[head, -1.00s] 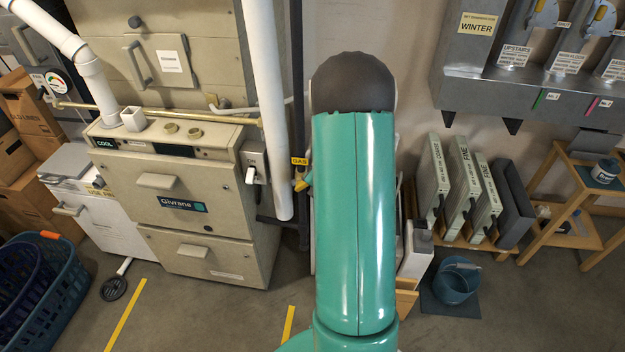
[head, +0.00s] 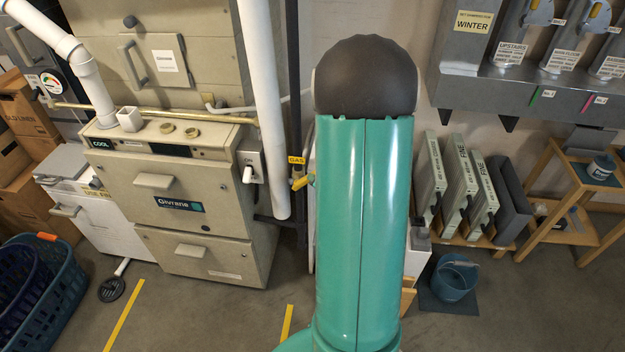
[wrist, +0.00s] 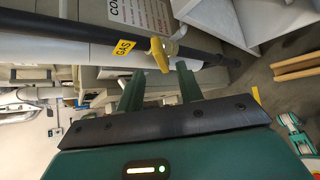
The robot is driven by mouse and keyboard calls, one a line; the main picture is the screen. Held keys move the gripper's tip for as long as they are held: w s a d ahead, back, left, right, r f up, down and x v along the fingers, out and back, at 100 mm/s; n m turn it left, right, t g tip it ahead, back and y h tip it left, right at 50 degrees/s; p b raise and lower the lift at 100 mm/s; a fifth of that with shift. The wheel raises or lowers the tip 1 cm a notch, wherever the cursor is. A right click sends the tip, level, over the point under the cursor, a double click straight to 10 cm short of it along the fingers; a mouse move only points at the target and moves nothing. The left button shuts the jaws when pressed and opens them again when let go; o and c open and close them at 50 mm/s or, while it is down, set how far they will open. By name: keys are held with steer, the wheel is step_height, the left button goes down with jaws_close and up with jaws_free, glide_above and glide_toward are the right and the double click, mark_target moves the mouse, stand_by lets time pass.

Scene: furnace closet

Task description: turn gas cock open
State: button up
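The gas cock is a yellow handle (head: 302,181) on a dark vertical pipe (head: 297,120), below a yellow GAS tag (head: 296,160) in the head view. In the wrist view the yellow cock (wrist: 160,52) sticks out from the dark pipe beside the GAS tag (wrist: 123,48). My gripper (wrist: 158,80) is open, its two green fingers apart. The cock's handle end shows just beyond the fingertips, roughly between them; I cannot tell if anything touches. In the head view my arm hides the gripper.
The beige furnace (head: 185,190) with a white switch box (head: 250,168) stands left of the pipe. A white pipe (head: 265,110) runs close beside the cock. Filters (head: 455,185), a blue bucket (head: 455,280) and a wooden stand (head: 575,190) are at right. Some floor in front is clear.

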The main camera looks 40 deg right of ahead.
steer(key=v, duration=0.6)
steer(key=shift+s, duration=0.1)
